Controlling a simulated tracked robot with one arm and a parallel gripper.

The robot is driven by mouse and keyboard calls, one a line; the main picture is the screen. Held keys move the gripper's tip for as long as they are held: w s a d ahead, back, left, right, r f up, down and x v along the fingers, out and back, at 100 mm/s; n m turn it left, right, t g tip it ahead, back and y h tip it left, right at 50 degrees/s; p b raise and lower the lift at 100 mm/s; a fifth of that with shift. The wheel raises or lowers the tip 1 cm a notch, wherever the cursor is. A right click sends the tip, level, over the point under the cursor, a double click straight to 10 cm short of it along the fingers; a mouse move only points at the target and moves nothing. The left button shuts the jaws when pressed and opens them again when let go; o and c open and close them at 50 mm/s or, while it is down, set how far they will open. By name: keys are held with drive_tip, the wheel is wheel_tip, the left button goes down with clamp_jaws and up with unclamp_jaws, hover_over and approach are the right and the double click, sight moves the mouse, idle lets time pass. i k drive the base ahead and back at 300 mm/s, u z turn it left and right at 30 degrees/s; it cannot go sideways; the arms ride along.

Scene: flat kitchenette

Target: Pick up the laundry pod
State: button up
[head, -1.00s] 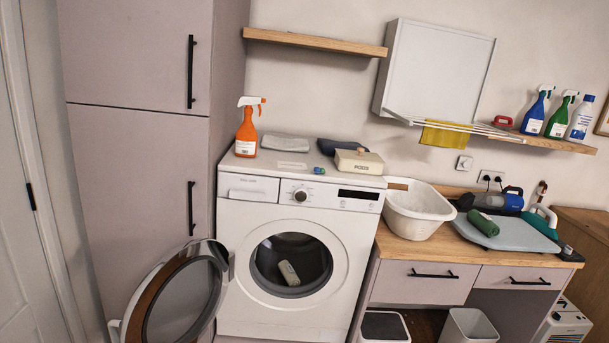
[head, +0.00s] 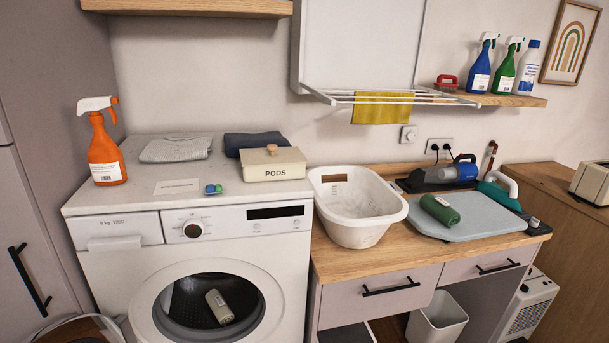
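The laundry pod (head: 213,189) is a small blue and green capsule. It lies on top of the white washing machine (head: 110,208), near the front edge. It is just left of the cream box marked PODS (head: 272,174) and right of a small white card (head: 177,187). Nothing covers it. My gripper does not show in the head view.
An orange spray bottle (head: 105,150) and folded grey cloth (head: 176,150) stand left of the pod; a dark folded cloth (head: 262,141) lies behind the box. A white basket (head: 358,215) is to the right. The washer door (head: 75,331) hangs open.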

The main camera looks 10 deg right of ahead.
sight(211, 189)
drive_tip(key=u, duration=0.05)
drive_tip(key=i, duration=1.2)
drive_tip(key=u, duration=0.5)
